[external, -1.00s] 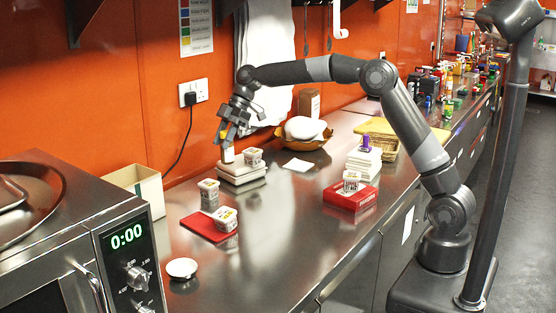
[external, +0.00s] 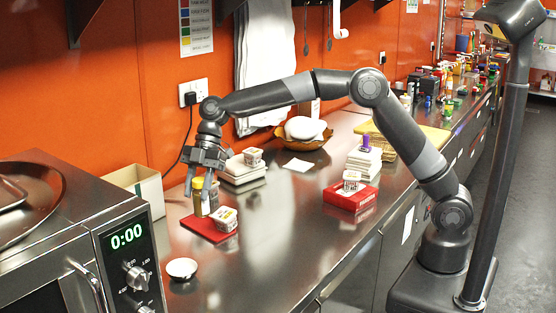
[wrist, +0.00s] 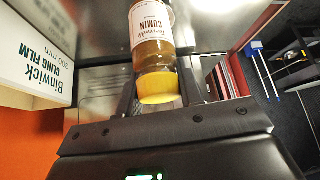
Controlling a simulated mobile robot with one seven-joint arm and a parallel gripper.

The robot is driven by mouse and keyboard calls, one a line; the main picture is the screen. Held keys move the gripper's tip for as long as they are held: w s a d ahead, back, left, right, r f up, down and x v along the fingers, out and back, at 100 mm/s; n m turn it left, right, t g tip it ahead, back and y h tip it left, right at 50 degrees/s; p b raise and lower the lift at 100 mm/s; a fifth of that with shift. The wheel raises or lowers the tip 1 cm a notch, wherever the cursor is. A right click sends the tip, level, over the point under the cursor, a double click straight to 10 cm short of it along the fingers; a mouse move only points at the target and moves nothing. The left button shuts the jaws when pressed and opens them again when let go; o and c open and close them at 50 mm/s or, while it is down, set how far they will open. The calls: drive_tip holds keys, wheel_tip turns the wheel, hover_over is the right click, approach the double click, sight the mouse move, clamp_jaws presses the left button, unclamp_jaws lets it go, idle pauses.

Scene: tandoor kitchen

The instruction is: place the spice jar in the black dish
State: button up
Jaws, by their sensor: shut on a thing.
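The spice jar (external: 202,205) is brown with a yellow lid and stands upright in my gripper (external: 202,193). In the wrist view the jar (wrist: 153,52) has a white label reading CUMIN, and its yellow lid (wrist: 160,88) is between my two fingers. My gripper is shut on it and points down over the red board. I cannot tell whether the jar's base touches the board.
The red board (external: 199,231) bears a white tub (external: 224,219). The microwave (external: 110,235) and an open box (external: 148,184) stand at the left. The counter right of the board is clear.

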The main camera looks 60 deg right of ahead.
drive_tip(key=shift+a+f, duration=0.2)
drive_tip(key=shift+f, duration=0.25)
drive_tip(key=shift+s+a+r+x, duration=0.1)
drive_tip(key=shift+a+r+x, duration=0.3)
drive_tip(key=shift+x, duration=2.1)
drive_tip(key=shift+s+a+r+x, duration=0.1)
drive_tip(key=shift+a+r+x, duration=0.3)
drive_tip(key=shift+x, duration=2.15)
drive_tip(key=shift+a+r+x, duration=0.15)
drive_tip(key=shift+a+x, duration=0.5)
drive_tip(key=shift+x, duration=1.85)
drive_tip(key=shift+f, duration=0.1)
drive_tip(key=o, duration=1)
drive_tip(key=shift+o, duration=0.2)
drive_tip(key=v, duration=1.2)
